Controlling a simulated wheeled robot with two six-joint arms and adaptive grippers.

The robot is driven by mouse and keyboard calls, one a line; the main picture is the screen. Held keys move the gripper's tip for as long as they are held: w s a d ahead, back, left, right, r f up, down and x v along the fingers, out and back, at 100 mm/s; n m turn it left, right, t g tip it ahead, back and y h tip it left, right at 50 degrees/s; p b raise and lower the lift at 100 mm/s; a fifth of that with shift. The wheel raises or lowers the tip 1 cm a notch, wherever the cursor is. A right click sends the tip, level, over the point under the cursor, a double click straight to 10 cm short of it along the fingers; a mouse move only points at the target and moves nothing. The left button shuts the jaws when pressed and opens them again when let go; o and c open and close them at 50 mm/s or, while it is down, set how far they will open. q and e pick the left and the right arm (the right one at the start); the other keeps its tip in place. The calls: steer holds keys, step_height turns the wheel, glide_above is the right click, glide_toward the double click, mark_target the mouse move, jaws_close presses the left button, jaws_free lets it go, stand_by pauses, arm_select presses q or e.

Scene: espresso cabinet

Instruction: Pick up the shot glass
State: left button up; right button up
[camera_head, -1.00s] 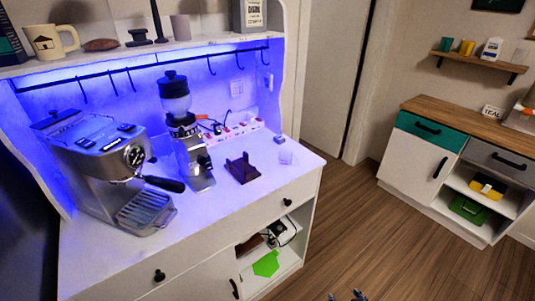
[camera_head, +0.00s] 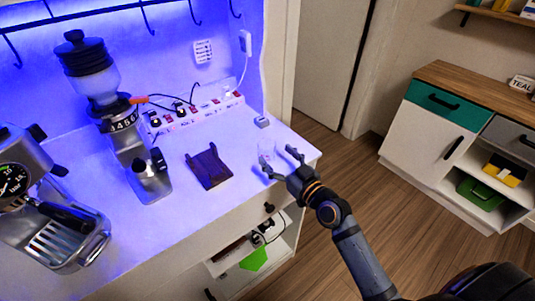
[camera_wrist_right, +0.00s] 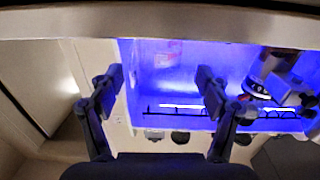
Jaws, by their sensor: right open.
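The shot glass (camera_head: 266,149) is a small, clear, faint vessel on the white counter, near its right end in the head view. My right gripper (camera_head: 279,160) is open at the counter's front edge, its two fingers pointing at the glass. The fingertips are close to the glass, but I cannot tell whether they touch it. In the right wrist view the open fingers (camera_wrist_right: 159,77) show apart with nothing clearly between them; I cannot make out the glass there. My left gripper is not in view.
A dark brown stand (camera_head: 209,167) lies left of the glass. A small pale block (camera_head: 262,122) and a power strip (camera_head: 198,112) are behind. The grinder (camera_head: 135,160) and espresso machine (camera_head: 60,220) stand further left. Open floor (camera_head: 340,185) lies right of the cabinet.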

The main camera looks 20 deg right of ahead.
mark_target(272, 151)
steer(key=shift+w, duration=0.35)
steer(key=shift+a, duration=0.1)
steer(key=shift+w+a+r, duration=0.1)
steer(key=shift+w+r, duration=0.1)
steer(key=shift+w, duration=0.1)
steer(key=x, duration=0.3)
steer(key=p+x, duration=0.1)
steer(key=shift+w+f, duration=0.25)
steer(key=shift+f, duration=0.1)
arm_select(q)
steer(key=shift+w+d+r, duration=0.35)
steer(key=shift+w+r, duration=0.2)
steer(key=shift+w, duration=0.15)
arm_select(e)
steer(key=shift+s, duration=0.15)
steer(key=shift+r, duration=0.1)
steer(key=shift+c, duration=1.2)
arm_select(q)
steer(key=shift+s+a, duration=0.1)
arm_select(e)
steer(key=c, duration=1.1)
